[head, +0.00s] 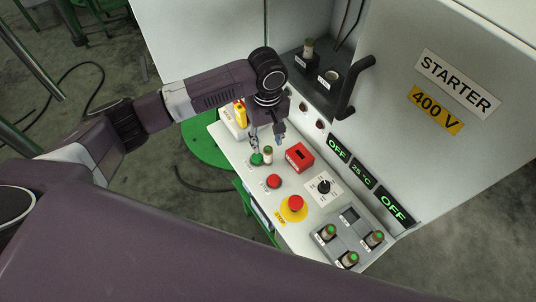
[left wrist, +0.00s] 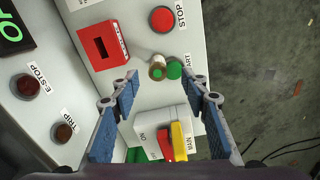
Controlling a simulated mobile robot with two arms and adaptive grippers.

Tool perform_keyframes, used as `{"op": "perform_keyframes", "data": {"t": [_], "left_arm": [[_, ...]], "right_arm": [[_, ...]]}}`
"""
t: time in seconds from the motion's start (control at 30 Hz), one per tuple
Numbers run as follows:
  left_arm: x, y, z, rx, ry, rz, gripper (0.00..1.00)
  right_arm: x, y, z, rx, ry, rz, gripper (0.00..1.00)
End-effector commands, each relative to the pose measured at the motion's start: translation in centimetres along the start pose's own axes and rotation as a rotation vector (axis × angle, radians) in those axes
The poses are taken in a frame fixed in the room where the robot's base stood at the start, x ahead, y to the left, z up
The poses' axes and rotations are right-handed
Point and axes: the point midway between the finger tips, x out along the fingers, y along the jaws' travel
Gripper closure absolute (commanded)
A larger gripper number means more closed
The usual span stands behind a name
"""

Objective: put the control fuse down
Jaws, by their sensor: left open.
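A tan fuse with a green top (head: 267,154) stands upright on the white control panel (head: 318,205), right beside the green START button (head: 256,159). The left wrist view also shows this fuse (left wrist: 157,68) beside the green button (left wrist: 174,68). My left gripper (head: 267,142) is open above the panel at the fuse. In the left wrist view its two blue-padded fingers are spread, with the fuse beyond and between their tips, apparently touching neither. No label on the fuse can be read. My right gripper is not in view.
A red box (head: 300,157), red STOP button (head: 274,181), selector knob (head: 323,186) and emergency stop (head: 295,203) are close by. A grey tray (head: 325,250) holds several fuses. Another fuse (head: 308,48) stands in the rear dark holder, near a black lever (head: 356,85). A yellow-and-red switch (left wrist: 175,142) sits beside the fingers.

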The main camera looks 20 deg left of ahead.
Motion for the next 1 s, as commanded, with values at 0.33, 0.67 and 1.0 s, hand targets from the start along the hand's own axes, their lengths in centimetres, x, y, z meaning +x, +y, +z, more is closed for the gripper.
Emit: {"op": "perform_keyframes", "data": {"t": [0.33, 0.67, 1.0], "left_arm": [[4.7, 0.3, -0.3, 0.002, 0.000, -0.001, 0.58], [5.6, 0.4, -0.2, 0.004, 0.001, 0.002, 0.58], [5.5, 0.4, -0.2, 0.004, 0.001, 0.002, 0.95]], "right_arm": [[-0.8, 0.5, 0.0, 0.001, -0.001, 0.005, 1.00], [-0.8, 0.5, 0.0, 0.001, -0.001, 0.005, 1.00], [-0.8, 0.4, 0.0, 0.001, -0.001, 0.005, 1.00]]}}
